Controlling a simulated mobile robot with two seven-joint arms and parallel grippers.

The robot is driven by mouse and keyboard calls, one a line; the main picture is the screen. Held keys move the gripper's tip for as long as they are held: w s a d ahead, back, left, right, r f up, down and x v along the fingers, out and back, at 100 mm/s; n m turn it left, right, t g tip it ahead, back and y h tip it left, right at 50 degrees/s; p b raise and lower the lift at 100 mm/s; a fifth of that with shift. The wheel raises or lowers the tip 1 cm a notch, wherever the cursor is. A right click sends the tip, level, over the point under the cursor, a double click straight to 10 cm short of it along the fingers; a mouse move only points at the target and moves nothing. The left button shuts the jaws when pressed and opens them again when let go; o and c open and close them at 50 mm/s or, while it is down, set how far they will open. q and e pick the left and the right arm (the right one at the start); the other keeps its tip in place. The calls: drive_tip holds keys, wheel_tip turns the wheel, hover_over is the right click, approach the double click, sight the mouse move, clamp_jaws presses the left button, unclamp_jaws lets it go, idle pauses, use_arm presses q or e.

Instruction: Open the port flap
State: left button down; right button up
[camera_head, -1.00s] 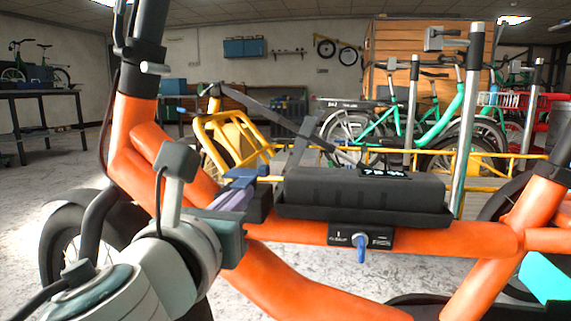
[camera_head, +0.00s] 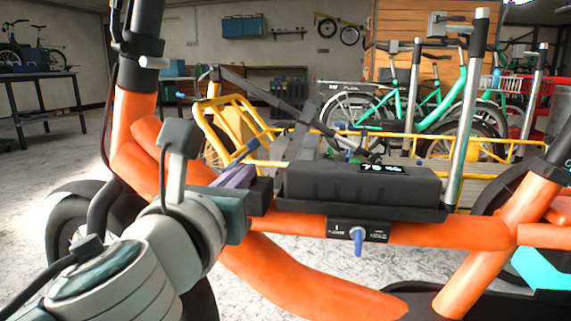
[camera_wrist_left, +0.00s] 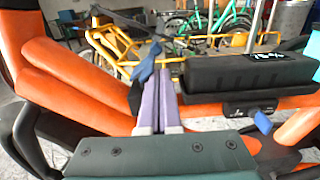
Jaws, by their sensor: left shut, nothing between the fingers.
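The orange bike frame carries a black battery (camera_head: 360,187) with a small lit percentage display. My left gripper (camera_head: 238,176) is at the left end of the battery, over the orange tube. Its two lavender fingers lie together, shut and empty, in the left wrist view (camera_wrist_left: 160,90). A small blue piece (camera_wrist_left: 143,67) shows just beyond the fingertips there, with a dark part beside the fingers. I cannot tell whether this blue piece is the port flap, nor whether the fingers touch it. My right gripper is not in view.
A blue key (camera_head: 358,241) sits in a black lock plate under the battery. The orange frame tubes (camera_head: 300,280) and a metal post (camera_head: 467,110) are close by. A yellow cargo rack (camera_head: 225,125) and green bikes (camera_head: 430,105) stand behind.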

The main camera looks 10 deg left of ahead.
use_arm(q)
drive_tip(key=s+a+p, duration=0.2)
drive_tip(key=s+p, duration=0.1)
drive_tip(key=s, duration=0.5)
drive_tip(key=shift+r, duration=0.4)
idle(1.0)
drive_tip(key=shift+a, duration=0.1)
